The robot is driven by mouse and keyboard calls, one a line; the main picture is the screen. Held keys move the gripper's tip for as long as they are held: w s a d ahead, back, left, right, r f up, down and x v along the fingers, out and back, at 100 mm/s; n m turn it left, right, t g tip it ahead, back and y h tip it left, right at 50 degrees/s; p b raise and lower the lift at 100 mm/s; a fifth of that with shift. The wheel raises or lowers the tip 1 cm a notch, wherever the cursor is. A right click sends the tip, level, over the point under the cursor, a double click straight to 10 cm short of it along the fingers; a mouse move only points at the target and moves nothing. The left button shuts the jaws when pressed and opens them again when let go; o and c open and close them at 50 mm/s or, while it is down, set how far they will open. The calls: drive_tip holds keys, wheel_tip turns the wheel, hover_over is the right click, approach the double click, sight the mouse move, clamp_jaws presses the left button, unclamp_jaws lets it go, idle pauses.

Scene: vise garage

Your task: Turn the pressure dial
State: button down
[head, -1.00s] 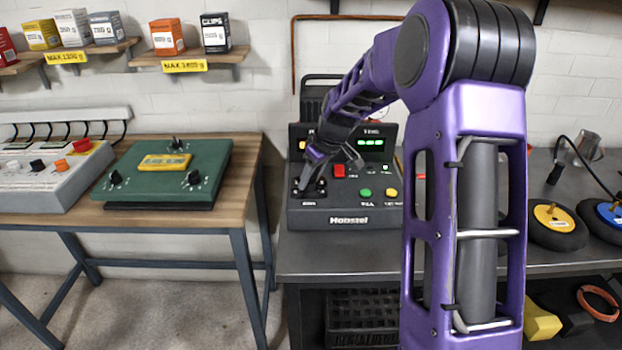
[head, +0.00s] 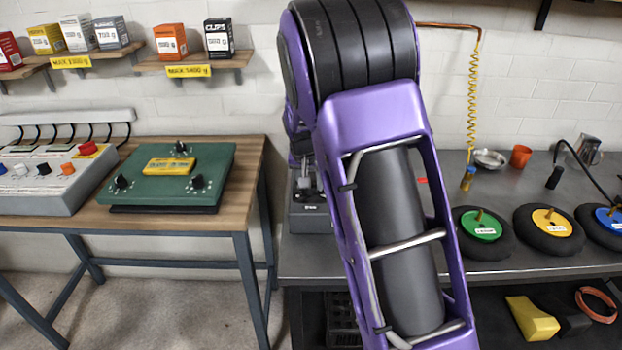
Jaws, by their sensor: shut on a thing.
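The dark control machine (head: 310,222) stands on the grey bench. Only its lower left part shows, because my purple arm covers most of it, including its buttons and display. My gripper (head: 307,190) is at the machine's left front, at the dial's place, and only partly visible beside the arm. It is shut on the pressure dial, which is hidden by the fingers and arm. How far the dial is turned cannot be seen.
A green panel with black knobs (head: 165,192) and a grey switch box (head: 50,190) sit on the wooden table (head: 235,160) at left. Green (head: 480,226) and yellow (head: 551,222) wheels lie on the bench at right. A bowl (head: 490,159) and orange cup (head: 520,157) stand behind.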

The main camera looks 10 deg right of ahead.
drive_tip(key=m, duration=0.2)
drive_tip(key=m+h+p, duration=0.1)
drive_tip(key=shift+w+a+r+m+g, duration=0.1)
drive_tip(key=shift+a+m+g, duration=0.05)
drive_tip(key=shift+m+g, duration=0.25)
drive_tip(key=m+g+h+p, duration=0.1)
drive_tip(key=m+p, duration=0.1)
drive_tip(key=m, duration=0.1)
drive_tip(key=shift+m, duration=0.3)
drive_tip(key=m+g+p, duration=0.1)
drive_tip(key=m, duration=0.2)
drive_tip(key=shift+w+m+h, duration=0.1)
drive_tip(key=shift+m+h, duration=0.2)
drive_tip(key=shift+h, duration=0.1)
drive_tip(key=shift+a+m+g+p, duration=0.1)
drive_tip(key=shift+m+g+p, duration=0.7)
drive_tip(key=shift+m, duration=0.8)
drive_tip(key=shift+f+m, duration=0.2)
drive_tip(key=shift+m, duration=0.1)
drive_tip(key=shift+c, duration=2.2)
unclamp_jaws()
drive_tip(key=shift+w, duration=0.1)
drive_tip(key=shift+r, duration=0.1)
